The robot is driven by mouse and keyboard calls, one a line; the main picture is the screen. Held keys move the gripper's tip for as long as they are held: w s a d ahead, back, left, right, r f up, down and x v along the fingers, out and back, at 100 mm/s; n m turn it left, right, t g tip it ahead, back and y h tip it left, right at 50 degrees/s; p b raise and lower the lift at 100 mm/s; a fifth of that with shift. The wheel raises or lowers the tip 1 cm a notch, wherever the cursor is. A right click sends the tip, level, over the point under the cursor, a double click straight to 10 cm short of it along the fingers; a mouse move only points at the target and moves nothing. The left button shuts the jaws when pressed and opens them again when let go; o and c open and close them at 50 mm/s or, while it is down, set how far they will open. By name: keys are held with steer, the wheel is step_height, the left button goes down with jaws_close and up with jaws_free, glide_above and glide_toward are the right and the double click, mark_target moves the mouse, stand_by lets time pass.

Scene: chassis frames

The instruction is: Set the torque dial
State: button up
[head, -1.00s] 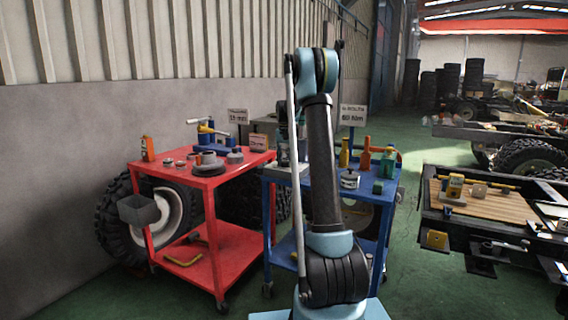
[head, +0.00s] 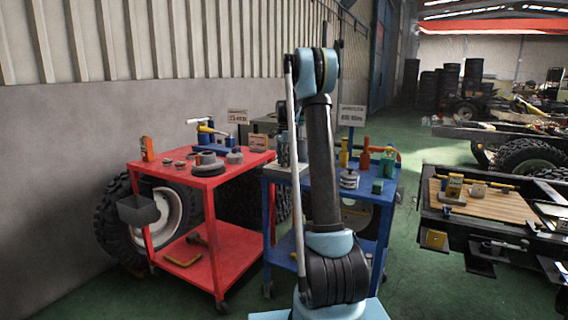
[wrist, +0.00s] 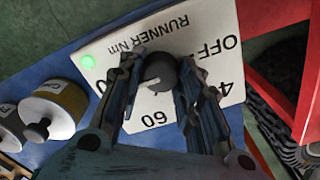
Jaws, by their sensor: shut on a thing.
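The torque dial is a round dark knob (wrist: 160,72) on a white plate (wrist: 205,25) printed with "OFF", "RUNNER Nm", "60" and other numbers partly covered by my fingers. A green light (wrist: 88,62) glows at the plate's left corner. My gripper (wrist: 158,68) is over the plate with its fingers on either side of the knob, shut on it. A pale mark shows by the knob's lower left edge, but I cannot tell which number it points to. In the head view, the plate (head: 289,169) lies on the blue cart and my arm hides most of the dial.
In the wrist view, two round canisters stand left of the plate. The red cart (head: 225,180), with tools and parts, stands to the left. Signs with blurred lettering stand behind both carts.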

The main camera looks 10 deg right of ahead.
steer(key=shift+w+a+m, duration=0.15)
steer(key=shift+m, duration=0.75)
steer(key=o, duration=1.1)
steer(key=shift+r, duration=0.15)
step_height(320, 180, up, 12)
steer(key=shift+f, duration=0.25)
